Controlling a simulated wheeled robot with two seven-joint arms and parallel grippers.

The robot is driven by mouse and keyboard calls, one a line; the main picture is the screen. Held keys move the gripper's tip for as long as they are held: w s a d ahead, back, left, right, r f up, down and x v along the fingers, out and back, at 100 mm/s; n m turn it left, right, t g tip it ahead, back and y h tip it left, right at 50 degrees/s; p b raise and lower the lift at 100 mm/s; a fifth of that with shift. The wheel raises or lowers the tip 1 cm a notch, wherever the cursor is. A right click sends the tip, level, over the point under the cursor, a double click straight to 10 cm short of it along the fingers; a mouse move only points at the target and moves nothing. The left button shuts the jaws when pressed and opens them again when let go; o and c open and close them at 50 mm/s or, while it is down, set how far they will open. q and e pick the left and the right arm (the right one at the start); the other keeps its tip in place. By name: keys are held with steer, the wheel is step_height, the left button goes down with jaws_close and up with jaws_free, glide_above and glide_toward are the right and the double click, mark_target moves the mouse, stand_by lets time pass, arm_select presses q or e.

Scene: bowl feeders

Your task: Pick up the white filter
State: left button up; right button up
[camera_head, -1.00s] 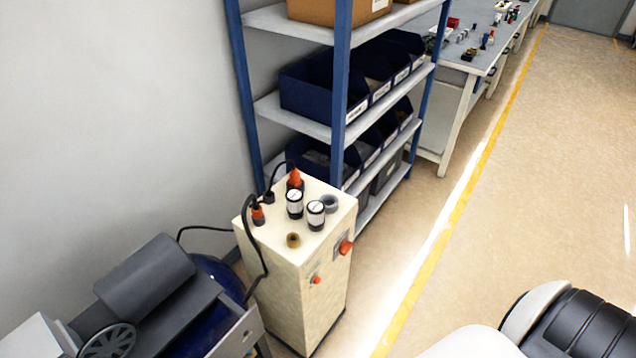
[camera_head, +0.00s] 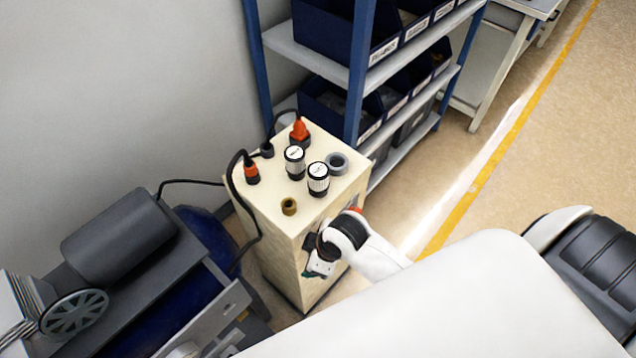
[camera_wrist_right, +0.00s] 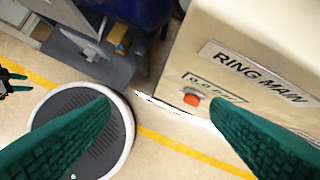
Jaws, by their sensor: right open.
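Two upright white-topped cylinders with dark bands, which look like filters, stand on the cream cabinet: one (camera_head: 294,162) near the middle of its top, the other (camera_head: 318,178) just to its right. I cannot tell which one is the white filter. My right gripper (camera_head: 318,264) is at the cabinet's front side, below its top edge and apart from both cylinders. In the right wrist view its green fingers (camera_wrist_right: 147,106) are spread and empty, with the cabinet front beyond. The cylinders are not in that view. My left gripper (camera_wrist_right: 12,82) shows small at that view's left edge, fingers parted.
The cabinet top (camera_head: 262,205) also holds orange-and-black plugs (camera_head: 299,131) with cables, a grey ring (camera_head: 337,163) and a brass fitting (camera_head: 289,206). An orange button (camera_wrist_right: 192,99) protrudes from its front. A compressor (camera_head: 130,240) stands left, shelving (camera_head: 358,80) behind. Floor on the right is open.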

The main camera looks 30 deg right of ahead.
step_height(320, 180, up, 5)
steer(key=n, duration=0.2)
step_height(320, 180, up, 14)
steer(key=n+g+h, duration=0.2)
steer(key=n+g, duration=0.1)
steer(key=n, duration=2.3)
glide_above(320, 171)
steer(key=shift+s+a+r+b, duration=0.2)
steer(key=shift+a+b, duration=0.25)
step_height(320, 171, down, 6)
steer(key=shift+f+p, duration=0.2)
steer(key=shift+p, duration=0.1)
steer(key=f, duration=0.2)
steer(key=f+p, duration=0.1)
steer(key=f, duration=0.1)
steer(key=shift+w+d, duration=0.25)
steer(key=shift+d, duration=0.15)
steer(key=shift+f, duration=0.65)
steer(key=c, duration=1.2)
steer(key=shift+r, duration=0.1)
